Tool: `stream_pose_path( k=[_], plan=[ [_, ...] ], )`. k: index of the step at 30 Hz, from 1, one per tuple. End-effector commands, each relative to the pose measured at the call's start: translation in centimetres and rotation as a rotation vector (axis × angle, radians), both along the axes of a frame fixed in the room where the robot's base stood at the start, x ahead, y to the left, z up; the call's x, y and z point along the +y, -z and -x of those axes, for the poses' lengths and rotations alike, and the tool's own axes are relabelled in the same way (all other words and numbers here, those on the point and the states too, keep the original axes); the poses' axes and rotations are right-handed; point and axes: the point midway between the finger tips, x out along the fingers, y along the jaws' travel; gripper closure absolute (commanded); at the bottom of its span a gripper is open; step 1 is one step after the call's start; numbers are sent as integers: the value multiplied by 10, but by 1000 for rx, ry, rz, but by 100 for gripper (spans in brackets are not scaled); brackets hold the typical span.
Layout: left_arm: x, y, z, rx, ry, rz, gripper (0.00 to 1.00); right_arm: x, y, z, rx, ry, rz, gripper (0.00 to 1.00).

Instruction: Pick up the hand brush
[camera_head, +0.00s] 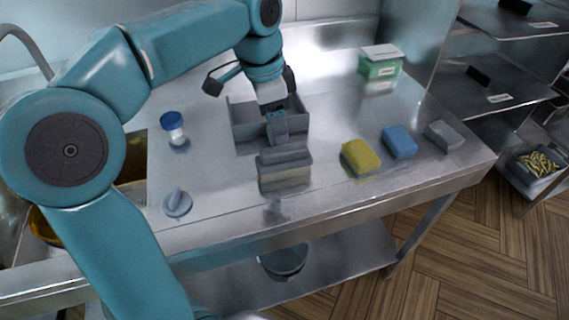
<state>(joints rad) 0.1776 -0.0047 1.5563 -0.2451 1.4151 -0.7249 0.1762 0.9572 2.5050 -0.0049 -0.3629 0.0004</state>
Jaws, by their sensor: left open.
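The hand brush (285,167) appears as a grey block with a paler lower part, on the steel counter near its front edge. A narrow grey piece, seemingly its handle, extends back from it, in front of an open grey bin (243,129). My left gripper (275,111) points down over the bin, just behind that grey piece. It is open, and I see nothing held in it. The gripper hides part of the bin's inside, and whether its fingers touch the handle is not clear. My right gripper is not in view.
A yellow sponge (360,157), a blue sponge (399,142) and a grey block (444,136) lie to the right. A blue-capped jar (173,128) and a grey knob-like item (177,202) stand left. A green-white box (380,62) is at the back. Shelves (490,83) rise at right.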

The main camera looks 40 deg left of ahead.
Motion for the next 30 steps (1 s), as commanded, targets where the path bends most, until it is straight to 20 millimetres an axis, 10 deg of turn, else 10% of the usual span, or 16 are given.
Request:
stream_pose_path(
  k=[18, 28, 30],
  plan=[
    [-6, 85, -16, 2, -2, 0, 43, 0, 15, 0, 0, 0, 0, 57],
    [-6, 93, -18, -1, -3, 0, 43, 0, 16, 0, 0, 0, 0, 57],
    [-6, 92, -18, -1, -3, 0, 65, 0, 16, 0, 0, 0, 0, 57]
  ],
)
